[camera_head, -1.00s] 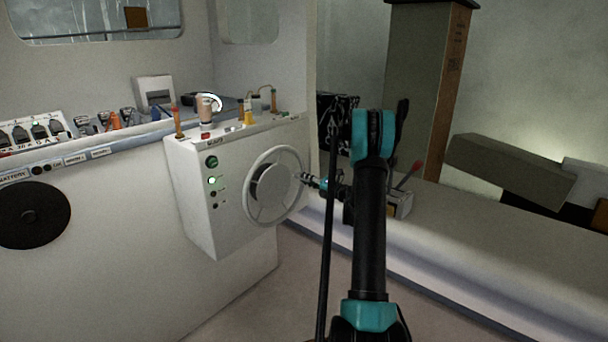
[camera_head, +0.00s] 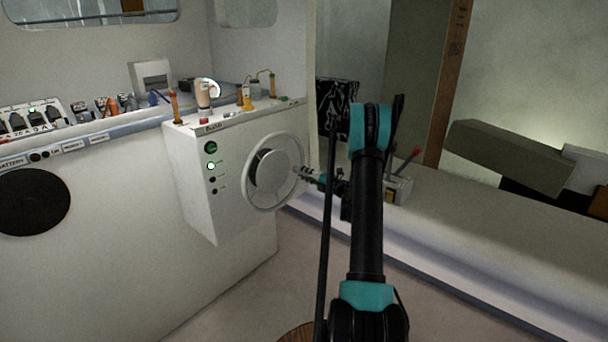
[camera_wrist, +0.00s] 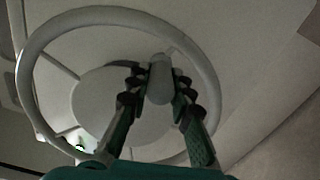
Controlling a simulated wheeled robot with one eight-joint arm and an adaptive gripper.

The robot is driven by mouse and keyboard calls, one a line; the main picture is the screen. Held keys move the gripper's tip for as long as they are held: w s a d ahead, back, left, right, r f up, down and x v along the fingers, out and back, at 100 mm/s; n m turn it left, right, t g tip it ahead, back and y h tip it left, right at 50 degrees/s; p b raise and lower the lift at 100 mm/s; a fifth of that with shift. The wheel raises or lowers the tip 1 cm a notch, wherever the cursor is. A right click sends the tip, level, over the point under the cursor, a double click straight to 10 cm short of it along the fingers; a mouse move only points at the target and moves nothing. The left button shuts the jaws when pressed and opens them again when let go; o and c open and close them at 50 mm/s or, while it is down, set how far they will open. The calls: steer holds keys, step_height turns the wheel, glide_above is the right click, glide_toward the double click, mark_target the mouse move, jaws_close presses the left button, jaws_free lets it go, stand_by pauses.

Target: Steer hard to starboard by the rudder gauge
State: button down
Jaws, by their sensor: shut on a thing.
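The steering wheel (camera_head: 275,207), a pale grey ring with spokes and a round hub, is mounted on the front of a white console (camera_head: 190,165). My gripper (camera_head: 303,174) is at the wheel's right side. In the wrist view, my gripper (camera_wrist: 160,85) is shut on a pale knob (camera_wrist: 161,66) that stands up inside the wheel rim (camera_wrist: 40,50), with one finger on each side of it. I cannot make out a rudder gauge or its reading in these frames.
Green and dark buttons (camera_head: 211,147) line the console front left of the wheel. Bottles and small items (camera_head: 205,95) stand on its top. A lever box (camera_head: 398,188) sits on the pale bench (camera_head: 480,220) at right. A round black disc (camera_head: 32,202) is at left.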

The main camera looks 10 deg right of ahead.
steer(key=c, duration=1.3)
jaws_free()
steer(key=shift+c, duration=0.2)
steer(key=v, duration=1.2)
